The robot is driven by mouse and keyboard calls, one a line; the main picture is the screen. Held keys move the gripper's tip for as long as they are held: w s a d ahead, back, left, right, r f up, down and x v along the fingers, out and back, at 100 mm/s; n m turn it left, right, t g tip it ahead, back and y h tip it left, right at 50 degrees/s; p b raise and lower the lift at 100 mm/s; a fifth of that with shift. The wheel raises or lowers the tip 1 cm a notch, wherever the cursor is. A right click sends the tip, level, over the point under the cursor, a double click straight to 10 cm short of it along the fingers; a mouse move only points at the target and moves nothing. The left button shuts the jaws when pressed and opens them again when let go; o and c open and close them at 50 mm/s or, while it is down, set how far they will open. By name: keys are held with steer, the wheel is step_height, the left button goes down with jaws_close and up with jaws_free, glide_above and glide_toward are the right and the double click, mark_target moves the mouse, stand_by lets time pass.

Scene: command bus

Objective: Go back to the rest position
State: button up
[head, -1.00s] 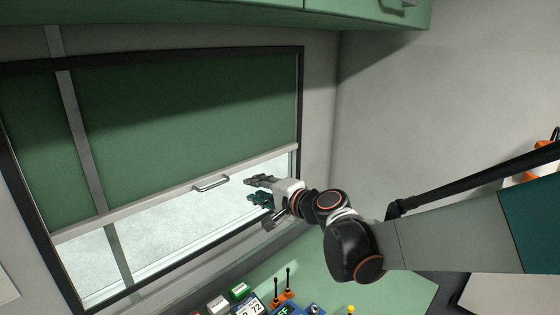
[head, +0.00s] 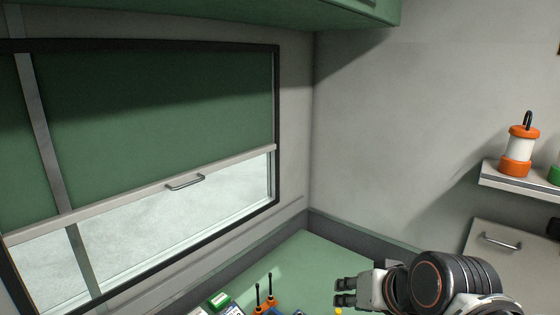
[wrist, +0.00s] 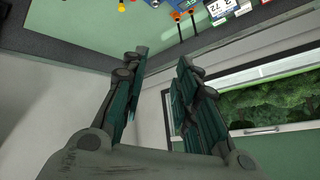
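My gripper (head: 342,291) is at the lower right of the head view, low over the green desktop and pointing left. In the wrist view my gripper (wrist: 161,62) shows two dark green fingers standing apart with nothing between them. It is clear of the window blind (head: 160,120), a green sheet with a pale bottom bar. The blind's metal handle (head: 185,181) is well to the left of my gripper. The blind covers the upper part of the window, and bright glass shows below it.
The green desktop (head: 300,265) holds small devices, including orange-based parts with black antennas (head: 265,300). An orange and white lantern (head: 519,147) stands on a wall shelf (head: 515,182) at the right. A drawer or cabinet front (head: 500,262) is below it. A green cupboard (head: 250,14) hangs above.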

steer(key=s+d+f+n+g+h+b, duration=0.1)
steer(key=s+d+f+h, duration=0.1)
steer(key=s+d+f, duration=0.2)
steer(key=s+d, duration=0.2)
steer(key=s, duration=0.1)
steer(key=shift+f+h, duration=0.3)
stand_by(2.0)
